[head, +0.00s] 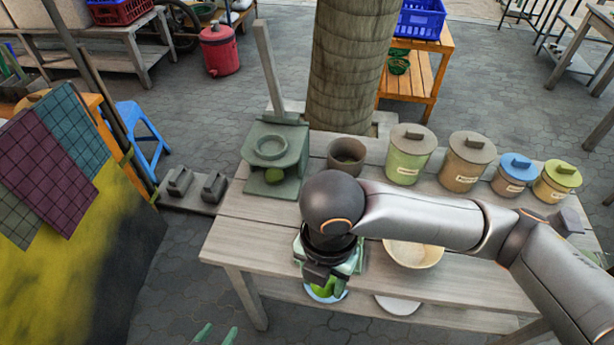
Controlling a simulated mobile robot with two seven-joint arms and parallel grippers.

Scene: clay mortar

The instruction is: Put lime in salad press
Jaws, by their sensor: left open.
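A grey-green press (293,142) with a round ring on top and a tall post behind stands at the table's left end. A rounded green thing (273,175) shows in its front opening; I cannot tell if it is a lime. My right gripper (333,288) points down at the table's front edge, over a blue-rimmed bowl (341,296). A yellow-green thing, possibly a lime (322,289), shows by its fingers, partly hidden. I cannot tell if it is held. My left gripper (216,334) shows only two green fingertips at the bottom edge, apart and empty.
On the wooden table (245,236) stand a brown pot (346,156), several lidded jars (408,155) along the back, and a cream bowl (412,256) partly behind my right arm. The table's front left is clear. A cloth-draped yellow thing (95,240) stands left.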

